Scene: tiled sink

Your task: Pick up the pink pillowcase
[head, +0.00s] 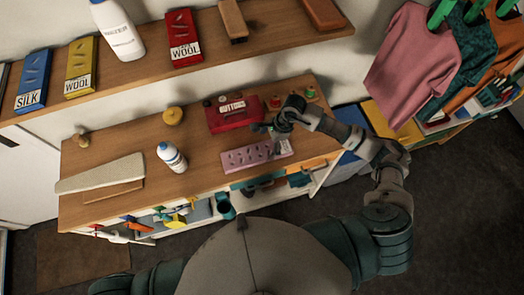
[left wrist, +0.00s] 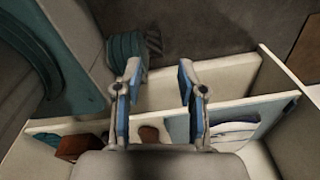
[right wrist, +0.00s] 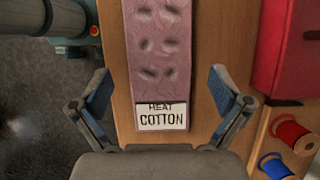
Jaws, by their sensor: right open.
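The pink pillowcase (head: 247,156) is a flat, folded pink strip with dimples, lying near the front edge of the wooden table. In the right wrist view the pillowcase (right wrist: 160,45) has a white "HEAT COTTON" label at its near end. My right gripper (head: 281,130) is at the label end of the pillowcase. In the right wrist view its open fingers (right wrist: 160,85) stand on either side of the strip, with clear gaps. My left gripper (left wrist: 158,72) is open and empty, over shelf compartments below the table; the head view does not show it.
A red "BUTTONS" box (head: 234,115) stands behind the pillowcase. Thread spools (right wrist: 292,135) are to its right in the right wrist view. A white bottle (head: 172,158) and an ironing board (head: 100,175) are to the left. A wall shelf (head: 160,60) holds boxes; shirts (head: 405,60) hang at right.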

